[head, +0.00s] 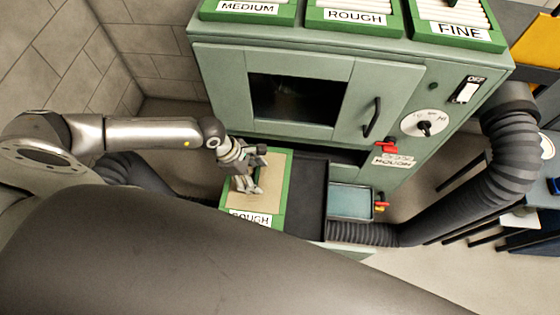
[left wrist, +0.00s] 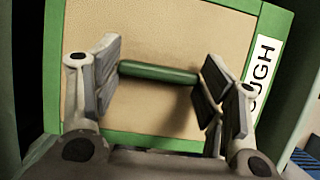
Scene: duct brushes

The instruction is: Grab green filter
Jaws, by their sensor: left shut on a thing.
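The green-framed filter with a tan panel (head: 273,180) sits at the front of the green cabinet, left of a dark tray-like opening. A white label on its edge reads ROUGH, partly cut off in the left wrist view. In the left wrist view the filter (left wrist: 150,25) fills most of the picture, with a green bar handle (left wrist: 158,73) across its middle. My left gripper (head: 248,181) is over the panel, its fingers (left wrist: 163,76) shut on the two ends of the handle. The fingers hide the handle's ends. My right gripper is not in view.
The green cabinet (head: 220,85) has a dark window, a dial and a switch marked OFF. Filters marked MEDIUM (head: 248,8), ROUGH (head: 355,18) and FINE (head: 460,31) lie on top. A ribbed black duct (head: 505,145) curves down at the right.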

